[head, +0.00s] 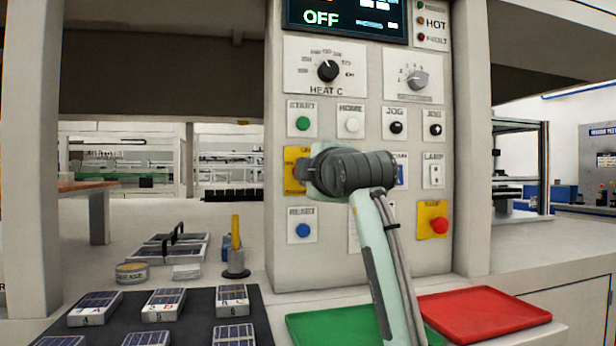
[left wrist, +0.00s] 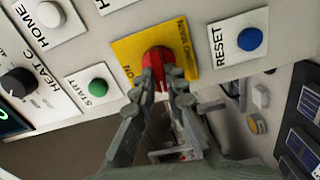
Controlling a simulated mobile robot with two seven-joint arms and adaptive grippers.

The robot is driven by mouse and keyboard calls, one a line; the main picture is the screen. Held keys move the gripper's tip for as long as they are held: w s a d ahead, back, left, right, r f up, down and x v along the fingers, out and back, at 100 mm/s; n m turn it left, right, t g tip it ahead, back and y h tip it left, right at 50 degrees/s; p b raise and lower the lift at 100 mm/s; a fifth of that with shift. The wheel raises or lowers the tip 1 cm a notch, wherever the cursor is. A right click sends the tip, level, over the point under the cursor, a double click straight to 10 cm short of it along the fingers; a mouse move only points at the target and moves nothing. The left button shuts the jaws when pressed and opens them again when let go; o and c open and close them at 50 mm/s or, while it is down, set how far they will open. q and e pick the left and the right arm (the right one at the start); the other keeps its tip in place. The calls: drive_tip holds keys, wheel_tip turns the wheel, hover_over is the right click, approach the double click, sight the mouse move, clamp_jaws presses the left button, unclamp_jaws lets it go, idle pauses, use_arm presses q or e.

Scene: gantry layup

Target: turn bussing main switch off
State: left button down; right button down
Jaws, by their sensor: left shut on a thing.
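The main switch is a red rotary knob (left wrist: 157,62) on a yellow plate (left wrist: 127,48) with an ON label, seen in the left wrist view. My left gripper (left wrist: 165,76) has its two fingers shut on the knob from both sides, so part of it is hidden. The display (head: 345,18) at the top of the panel reads OFF. My right gripper is in neither view.
Close around the switch are the green START button (head: 303,124), the blue RESET button (head: 303,231) and the white HOME button (head: 352,125). A red stop button (head: 439,225) is lower right. A green tray (head: 312,322) and red tray (head: 485,312) lie below the panel.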

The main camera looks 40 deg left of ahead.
use_arm(q)
drive_tip(key=shift+f+n, duration=0.1)
drive_tip(key=shift+n, duration=0.6)
drive_tip(key=c, duration=1.6)
unclamp_jaws()
drive_tip(key=shift+o, duration=0.2)
drive_tip(key=v, duration=1.2)
